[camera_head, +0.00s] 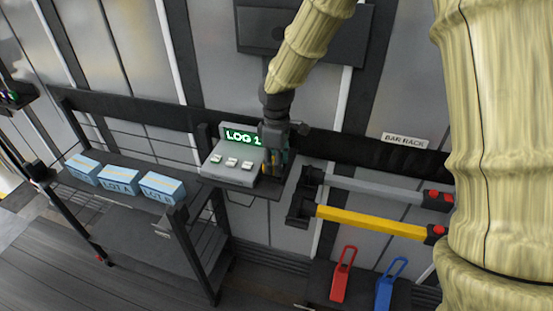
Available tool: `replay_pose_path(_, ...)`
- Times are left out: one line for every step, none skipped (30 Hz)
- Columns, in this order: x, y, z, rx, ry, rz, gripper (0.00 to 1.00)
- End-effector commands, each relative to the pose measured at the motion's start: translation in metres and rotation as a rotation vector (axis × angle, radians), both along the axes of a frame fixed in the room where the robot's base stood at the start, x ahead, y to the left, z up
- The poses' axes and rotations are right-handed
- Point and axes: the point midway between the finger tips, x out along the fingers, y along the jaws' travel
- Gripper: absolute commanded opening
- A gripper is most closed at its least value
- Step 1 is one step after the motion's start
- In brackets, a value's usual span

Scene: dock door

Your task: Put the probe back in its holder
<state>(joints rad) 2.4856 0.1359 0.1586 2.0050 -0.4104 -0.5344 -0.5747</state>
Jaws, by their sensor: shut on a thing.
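My gripper (274,158) points down at the right side of a grey logger unit (228,172) with a green display reading "LOG 1" and small buttons. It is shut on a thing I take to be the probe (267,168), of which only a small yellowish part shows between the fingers. The fingers and wrist hide most of the probe. The holder is not clearly visible; the area beside the logger is covered by my gripper. I cannot tell whether the probe touches the holder.
Blue boxes (118,180) stand on the shelf to the left. A grey bar (375,187) and a yellow bar (372,222) stick out at the right, under a "BAR RACK" sign (406,140). Red (343,275) and blue (390,286) handled items stand below.

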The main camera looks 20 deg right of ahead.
Motion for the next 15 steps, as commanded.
replay_pose_path(0.0001, 0.0002, -0.0016, 0.0, 0.0, 0.0, 0.09)
replay_pose_path(0.0001, 0.0002, -0.0029, 0.001, -0.001, 0.0, 0.09)
replay_pose_path(0.0002, 0.0002, -0.0039, 0.0, -0.001, 0.0, 0.09)
replay_pose_path(0.0003, 0.0001, -0.0042, 0.001, -0.002, -0.001, 0.09)
replay_pose_path(0.0004, 0.0002, -0.0042, 0.001, -0.002, -0.001, 0.09)
replay_pose_path(0.0003, 0.0001, -0.0042, 0.001, -0.002, -0.001, 0.09)
replay_pose_path(0.0003, 0.0001, -0.0042, 0.001, -0.002, -0.001, 0.09)
replay_pose_path(0.0003, 0.0001, -0.0042, 0.001, -0.002, -0.001, 0.09)
replay_pose_path(0.0003, 0.0001, -0.0043, 0.001, -0.002, -0.001, 0.09)
replay_pose_path(0.0002, 0.0002, -0.0046, 0.0, -0.001, -0.001, 0.09)
replay_pose_path(0.0002, 0.0002, -0.0052, 0.0, -0.001, -0.001, 0.09)
replay_pose_path(0.0002, 0.0002, -0.0062, 0.0, -0.001, -0.001, 0.09)
replay_pose_path(0.0001, 0.0002, -0.007, 0.001, -0.001, -0.001, 0.09)
replay_pose_path(0.0001, 0.0002, -0.0069, 0.001, -0.001, -0.001, 0.44)
replay_pose_path(0.0002, 0.0002, -0.0067, 0.0, -0.001, -0.001, 0.52)
